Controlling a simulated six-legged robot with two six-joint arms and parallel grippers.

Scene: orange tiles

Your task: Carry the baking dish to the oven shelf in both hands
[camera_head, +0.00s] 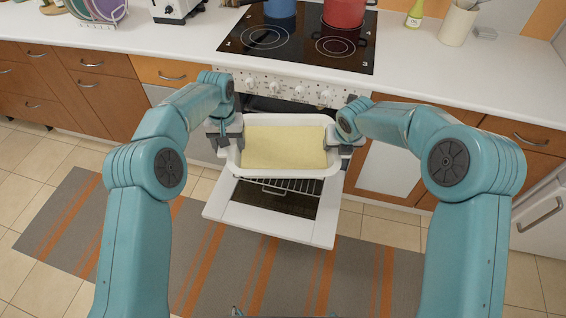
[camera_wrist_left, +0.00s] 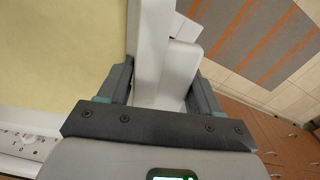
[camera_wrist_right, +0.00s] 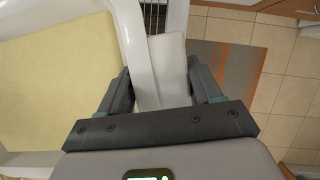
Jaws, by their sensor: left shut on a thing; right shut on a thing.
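The white baking dish (camera_head: 286,117) with a flat pale yellow filling (camera_head: 284,147) is held level between my two grippers, in front of the oven (camera_head: 262,104). My left gripper (camera_head: 228,140) is shut on the dish's left handle, which shows white between the fingers in the left wrist view (camera_wrist_left: 167,75). My right gripper (camera_head: 343,150) is shut on the right handle, also seen in the right wrist view (camera_wrist_right: 166,72). The oven door (camera_head: 225,203) is folded down below the dish. A wire shelf (camera_head: 290,186) shows past the dish's near edge. The dish hides most of the oven's inside.
Above the oven is a black cooktop (camera_head: 270,42) with a red pot (camera_head: 343,12) and a blue pot (camera_head: 281,8). Drawers (camera_head: 92,75) flank the oven on the left. A striped rug (camera_head: 65,225) lies flat on the tiled floor.

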